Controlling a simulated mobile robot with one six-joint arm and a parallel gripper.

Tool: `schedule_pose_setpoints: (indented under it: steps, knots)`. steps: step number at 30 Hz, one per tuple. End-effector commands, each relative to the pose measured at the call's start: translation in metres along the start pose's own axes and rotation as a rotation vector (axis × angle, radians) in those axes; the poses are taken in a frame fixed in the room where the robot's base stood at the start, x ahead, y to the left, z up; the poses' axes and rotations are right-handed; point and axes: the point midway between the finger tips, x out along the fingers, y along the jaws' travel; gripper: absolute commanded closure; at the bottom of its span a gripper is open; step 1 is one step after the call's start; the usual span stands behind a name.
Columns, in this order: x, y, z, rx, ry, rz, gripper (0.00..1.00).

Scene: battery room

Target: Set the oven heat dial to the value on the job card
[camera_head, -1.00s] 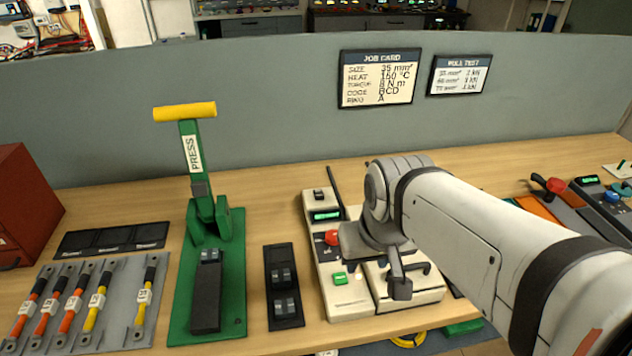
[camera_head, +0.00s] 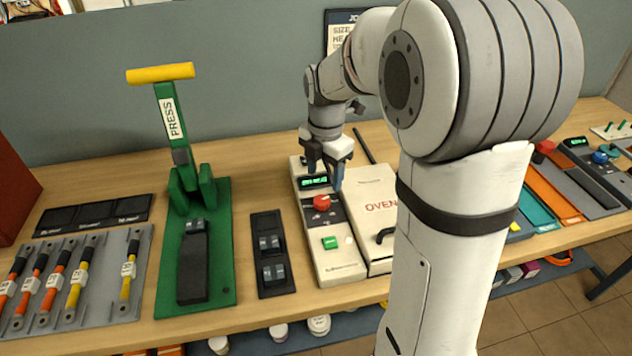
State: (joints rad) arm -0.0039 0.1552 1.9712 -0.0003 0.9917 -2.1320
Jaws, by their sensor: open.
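The oven (camera_head: 382,205) is a cream box marked OVEN on the bench. Its control panel (camera_head: 340,262) is at its left, with a red dial (camera_head: 322,202), a green button (camera_head: 330,243) and a lit green display (camera_head: 314,182) too small to read. My gripper (camera_head: 325,182) is open and points down over the panel, its dark fingers just above and behind the red dial. I cannot tell whether they touch it. The job card (camera_head: 337,30) on the grey wall is mostly hidden by my arm; only the starts of its lines show.
A green press (camera_head: 222,265) with a yellow handle stands left of the oven. Cables lie on a grey board (camera_head: 113,313) at the left. Coloured trays and another panel are right of my arm. A dark rod stands behind the oven.

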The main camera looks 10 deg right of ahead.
Motion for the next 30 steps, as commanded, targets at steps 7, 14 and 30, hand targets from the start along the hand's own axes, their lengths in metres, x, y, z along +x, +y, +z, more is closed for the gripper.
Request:
schedule_pose_setpoints:
  steps: [7, 14, 30]
  knots:
    - [0.019, 0.015, 0.010, -0.215, 0.015, -0.019, 0.41]
    - [0.050, 0.014, 0.010, -0.226, 0.018, -0.022, 0.41]
    - [0.095, 0.013, 0.010, -0.222, 0.015, -0.018, 0.41]
